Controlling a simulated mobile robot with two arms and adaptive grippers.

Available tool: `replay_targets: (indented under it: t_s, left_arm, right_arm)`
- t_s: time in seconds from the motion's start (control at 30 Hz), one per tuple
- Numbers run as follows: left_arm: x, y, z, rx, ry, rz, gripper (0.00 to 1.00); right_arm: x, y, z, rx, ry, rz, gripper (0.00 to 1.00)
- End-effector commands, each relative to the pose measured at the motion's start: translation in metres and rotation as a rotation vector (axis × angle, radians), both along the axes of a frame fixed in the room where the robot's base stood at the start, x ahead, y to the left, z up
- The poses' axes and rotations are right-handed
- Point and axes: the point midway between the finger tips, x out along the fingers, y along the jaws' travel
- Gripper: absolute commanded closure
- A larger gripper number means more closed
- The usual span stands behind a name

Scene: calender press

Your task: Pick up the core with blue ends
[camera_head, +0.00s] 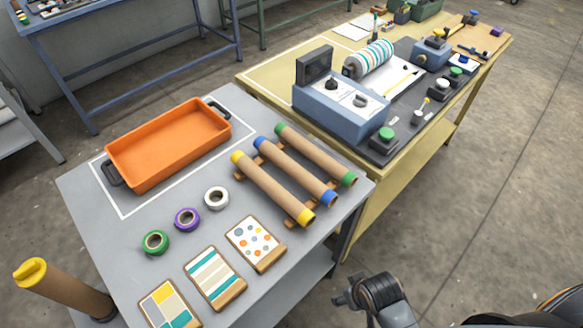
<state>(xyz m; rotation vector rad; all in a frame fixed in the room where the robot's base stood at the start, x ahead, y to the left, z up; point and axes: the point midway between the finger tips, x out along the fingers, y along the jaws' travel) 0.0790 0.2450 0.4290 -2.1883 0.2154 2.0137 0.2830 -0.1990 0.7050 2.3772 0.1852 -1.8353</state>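The core with blue ends (295,170) is a brown tube lying in the middle of three parallel cores on the grey table. It rests across a wooden rack (241,175). The core with yellow ends (271,188) lies to its left and the core with green ends (316,154) to its right, with narrow gaps between them. Dark parts of my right arm with what looks like its gripper (352,297) show at the bottom, in front of the table and apart from the cores. Its fingers are not clear. My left gripper is not in view.
An orange tray (168,144) stands at the table's back left. Tape rolls (187,219) and several pattern cards (215,277) lie at the front. A blue press (342,112) stands on the yellow bench (362,206) behind. A yellow-capped brown tube (68,292) stands at bottom left.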

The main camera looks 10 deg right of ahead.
Motion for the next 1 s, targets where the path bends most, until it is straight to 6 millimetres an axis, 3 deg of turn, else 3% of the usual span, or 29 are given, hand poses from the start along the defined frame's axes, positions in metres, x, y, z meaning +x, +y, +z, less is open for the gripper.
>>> replay_targets:
  t_s: [0.03,0.23,0.33,0.7,1.0]
  left_arm:
    - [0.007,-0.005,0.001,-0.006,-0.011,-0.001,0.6]
    - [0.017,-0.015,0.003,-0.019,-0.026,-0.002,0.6]
    - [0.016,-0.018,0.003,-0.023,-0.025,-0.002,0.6]
    - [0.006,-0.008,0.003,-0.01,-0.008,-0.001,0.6]
    - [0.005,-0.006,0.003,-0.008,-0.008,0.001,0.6]
  right_arm:
    - [0.003,-0.001,0.021,0.001,-0.017,0.002,0.34]
    - [0.014,0.0,0.087,0.018,-0.096,0.041,0.34]
    - [0.031,0.006,0.121,0.048,-0.196,0.12,0.34]
    - [0.098,0.028,0.157,0.227,-0.535,0.367,0.34]
    - [0.15,-0.003,0.188,0.346,-0.785,0.408,0.34]
